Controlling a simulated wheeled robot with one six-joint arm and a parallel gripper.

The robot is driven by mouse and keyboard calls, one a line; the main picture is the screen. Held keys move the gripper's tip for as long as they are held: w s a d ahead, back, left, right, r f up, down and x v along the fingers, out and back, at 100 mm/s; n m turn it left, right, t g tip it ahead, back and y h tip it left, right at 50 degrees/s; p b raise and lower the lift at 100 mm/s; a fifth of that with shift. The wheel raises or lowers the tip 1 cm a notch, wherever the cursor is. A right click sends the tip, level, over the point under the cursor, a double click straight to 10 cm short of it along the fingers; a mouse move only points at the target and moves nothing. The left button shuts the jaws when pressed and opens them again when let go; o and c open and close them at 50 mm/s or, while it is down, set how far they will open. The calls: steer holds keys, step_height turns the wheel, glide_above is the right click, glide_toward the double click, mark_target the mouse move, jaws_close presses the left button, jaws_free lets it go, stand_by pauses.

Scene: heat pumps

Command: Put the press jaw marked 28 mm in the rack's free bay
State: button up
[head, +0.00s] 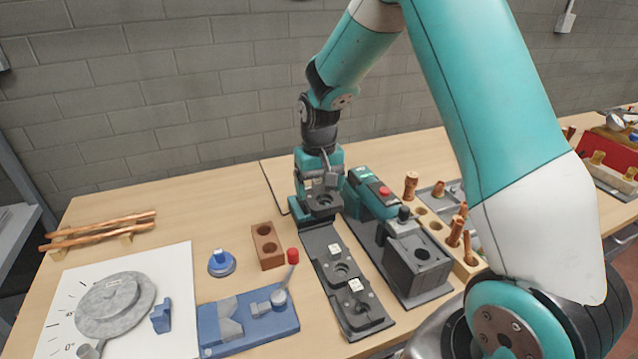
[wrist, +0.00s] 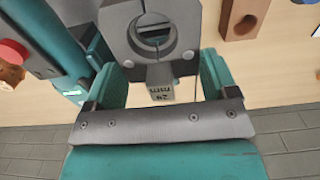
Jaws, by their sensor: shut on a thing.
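My gripper (head: 320,196) is shut on a dark grey press jaw (head: 324,209) with a round opening. In the wrist view the jaw (wrist: 121,42) sits between the two teal fingers (wrist: 160,78). Its small label (wrist: 160,94) shows upside down; "mm" can be made out, but its digits are hard to read. The long dark rack (head: 383,323) runs from below my gripper toward the front. Two other jaws with white labels stand in it, a middle one (head: 341,268) and a near one (head: 357,304). The held jaw is at the rack's far end; whether it touches the rack is unclear.
A teal press tool (head: 372,193) with a red button and a grey block (head: 418,262) stand close right of the rack. On the left are a brown two-hole block (head: 267,246), a blue fixture with a red-knobbed lever (head: 248,322), and a blue-based knob (head: 221,264).

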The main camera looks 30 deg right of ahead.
steer(key=b, duration=0.6)
glide_above(319, 235)
steer(key=shift+f, duration=4.55)
steer(key=shift+f+b, duration=0.55)
steer(key=shift+f, duration=0.65)
steer(key=o, duration=1.2)
steer(key=shift+c, duration=0.2)
step_height(319, 235, up, 17)
steer(key=shift+r+b, duration=0.2)
steer(key=shift+b, duration=0.25)
steer(key=s+a+n+y, duration=0.1)
steer(key=s+a+n, duration=0.2)
steer(key=s+a, duration=0.3)
steer(key=s+a+r+n+y, duration=0.1)
steer(key=s+a+n, duration=0.2)
steer(key=s+a, duration=0.3)
steer(key=s+a+n+y, duration=0.2)
steer(key=s+a, duration=0.4)
steer(key=s, duration=0.8)
steer(key=shift+s+r+n, duration=0.15)
steer(key=shift+s+n, duration=0.1)
steer(key=shift+n, duration=0.45)
